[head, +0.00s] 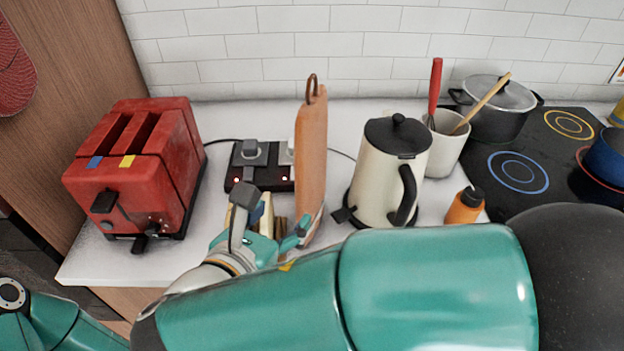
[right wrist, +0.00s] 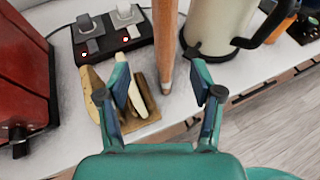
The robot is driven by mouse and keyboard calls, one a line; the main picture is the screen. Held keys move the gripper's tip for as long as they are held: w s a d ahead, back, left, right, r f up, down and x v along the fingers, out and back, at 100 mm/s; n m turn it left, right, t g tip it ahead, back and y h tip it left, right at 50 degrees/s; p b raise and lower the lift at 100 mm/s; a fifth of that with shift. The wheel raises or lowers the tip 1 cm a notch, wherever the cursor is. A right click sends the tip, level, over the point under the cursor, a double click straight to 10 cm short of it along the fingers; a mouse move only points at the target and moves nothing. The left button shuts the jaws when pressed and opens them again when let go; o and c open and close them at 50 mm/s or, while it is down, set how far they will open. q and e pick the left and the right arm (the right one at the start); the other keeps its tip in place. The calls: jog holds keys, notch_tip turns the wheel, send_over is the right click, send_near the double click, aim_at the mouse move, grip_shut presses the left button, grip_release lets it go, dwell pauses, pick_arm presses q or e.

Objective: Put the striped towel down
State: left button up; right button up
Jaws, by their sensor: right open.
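I see no striped towel in either view. My right gripper (head: 268,222) is over the counter between the red toaster and the kettle, in front of the upright brown board (head: 311,165). In the right wrist view its two fingers (right wrist: 160,82) are spread apart with nothing held. The board's narrow edge (right wrist: 165,45) appears between the fingers, apart from both. A small wooden holder with pale and brown slices (right wrist: 140,97) is partly behind the left finger. My left gripper is out of view; only part of what looks like my left arm shows at the lower left.
A red toaster (head: 140,165) stands left. A dark socket block (head: 262,172) is behind the gripper. A cream kettle (head: 385,180), orange bottle (head: 464,208), utensil crock (head: 445,150) and hob (head: 530,150) are right. Bare counter (head: 95,262) shows at front left.

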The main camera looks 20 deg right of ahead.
aim_at(296, 203)
jog(key=x, duration=0.7)
jog(key=shift+s+d+f, duration=0.1)
jog(key=shift+s+f+p+x, duration=0.1)
jog(key=shift+p+x, duration=0.2)
jog(key=shift+x, duration=1.05)
jog(key=shift+s+f+p+x, duration=0.15)
jog(key=shift+p+x, duration=0.15)
jog(key=shift+x, duration=1.05)
jog(key=shift+d+r, duration=0.1)
jog(key=shift+d, duration=0.05)
grip_shut()
